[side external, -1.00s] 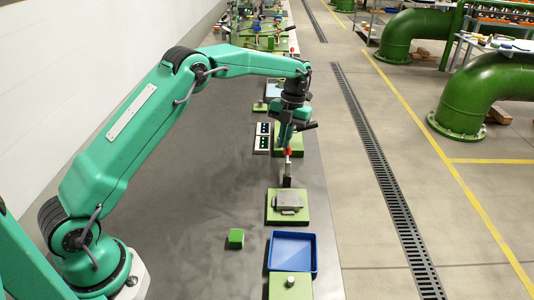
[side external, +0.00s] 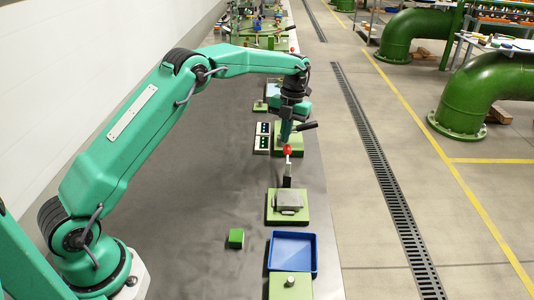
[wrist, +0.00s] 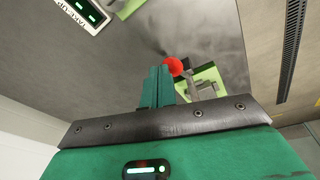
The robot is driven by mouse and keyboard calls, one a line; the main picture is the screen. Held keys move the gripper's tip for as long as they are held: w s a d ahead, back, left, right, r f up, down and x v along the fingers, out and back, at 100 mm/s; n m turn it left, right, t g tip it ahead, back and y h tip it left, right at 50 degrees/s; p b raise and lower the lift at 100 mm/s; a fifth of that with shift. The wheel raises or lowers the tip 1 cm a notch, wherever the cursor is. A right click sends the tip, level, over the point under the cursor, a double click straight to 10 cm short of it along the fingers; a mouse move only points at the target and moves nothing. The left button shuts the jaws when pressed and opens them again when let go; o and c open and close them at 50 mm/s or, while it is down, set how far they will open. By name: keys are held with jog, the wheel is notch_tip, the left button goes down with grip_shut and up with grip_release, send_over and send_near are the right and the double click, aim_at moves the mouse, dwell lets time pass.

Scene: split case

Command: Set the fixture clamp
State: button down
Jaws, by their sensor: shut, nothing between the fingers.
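The fixture clamp has a red knob (side external: 287,148) on an upright dark lever (side external: 287,168). It stands at the far edge of a green base plate (side external: 303,217) in the side view. A flat grey workpiece (side external: 289,200) sits on this plate. In the wrist view the red knob (wrist: 174,66) and green plate (wrist: 211,76) show just beyond my fingers. My gripper (wrist: 158,70) is shut and empty, its fingertips close beside the knob. In the side view my gripper (side external: 286,140) is just above and behind the knob; I cannot tell whether they touch.
A panel with green lights (side external: 262,137) stands left of my gripper. The bench's right edge is close to the plate. The bench's left side is clear.

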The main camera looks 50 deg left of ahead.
notch_tip(320, 180, up, 7)
jog(key=w, duration=0.1)
jog(key=shift+d+r, duration=0.15)
jog(key=shift+r, duration=0.05)
jog(key=shift+w+r, duration=0.1)
jog(key=s+d+r+n+t, duration=0.2)
jog(key=s+r+n+t, duration=0.2)
jog(key=s+r+n, duration=1.1)
jog(key=s+f+n+t, duration=0.2)
jog(key=s+f+n, duration=0.2)
jog(key=s+n, duration=0.4)
jog(key=s+d+f+n+t, duration=0.1)
jog(key=s+f+n, duration=0.3)
jog(key=s+n, duration=0.4)
jog(key=s, duration=0.5)
jog(key=shift+s+d+t, duration=0.15)
jog(key=shift+s+t, duration=0.15)
jog(key=shift+t, duration=0.1)
